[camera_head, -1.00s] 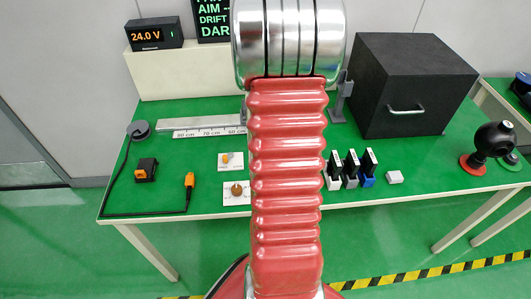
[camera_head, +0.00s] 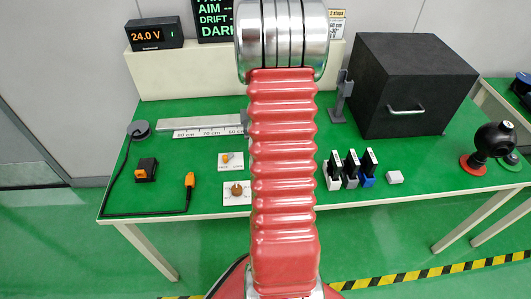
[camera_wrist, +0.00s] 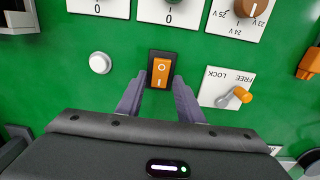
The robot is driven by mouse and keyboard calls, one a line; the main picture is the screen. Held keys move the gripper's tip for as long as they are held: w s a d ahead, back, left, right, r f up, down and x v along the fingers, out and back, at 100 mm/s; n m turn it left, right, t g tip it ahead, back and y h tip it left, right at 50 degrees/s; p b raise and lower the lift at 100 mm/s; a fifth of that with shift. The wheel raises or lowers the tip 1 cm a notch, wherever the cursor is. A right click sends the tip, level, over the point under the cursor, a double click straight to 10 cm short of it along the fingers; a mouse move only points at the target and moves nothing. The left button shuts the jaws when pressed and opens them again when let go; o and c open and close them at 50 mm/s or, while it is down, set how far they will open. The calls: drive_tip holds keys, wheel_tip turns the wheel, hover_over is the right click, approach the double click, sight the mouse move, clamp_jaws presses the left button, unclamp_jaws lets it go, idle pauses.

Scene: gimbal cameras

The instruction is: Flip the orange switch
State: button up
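The orange switch (camera_wrist: 160,71) is a rocker with an orange face in a black frame, seen at the middle of the wrist view. Its face carries a circle mark at the top and a line mark below. My gripper (camera_wrist: 160,84) is open and empty. Its two grey-purple fingers stand on either side of the switch's lower part in the picture, with gaps. I cannot tell how high the fingertips are above it. In the head view my red arm hides the switch and the gripper.
A lock toggle (camera_wrist: 236,97) with an orange tip is right of the switch. A voltage knob (camera_wrist: 251,8) is above right, a white round button (camera_wrist: 100,63) to the left. In the head view, a black box (camera_head: 410,85) and three small levers (camera_head: 351,170) stand right of my arm.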

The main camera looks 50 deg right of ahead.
clamp_jaws()
drive_tip(key=shift+s+a, duration=0.1)
idle(0.3)
drive_tip(key=shift+s+a+t+h, duration=0.15)
drive_tip(key=shift+t+h, duration=0.4)
drive_tip(key=shift+h, duration=0.1)
drive_tip(key=shift+s+a+t+h, duration=0.1)
drive_tip(key=shift+a+t+h, duration=0.05)
drive_tip(key=shift+t+h, duration=0.45)
drive_tip(key=shift+o, duration=0.9)
unclamp_jaws()
drive_tip(key=shift+r, duration=0.15)
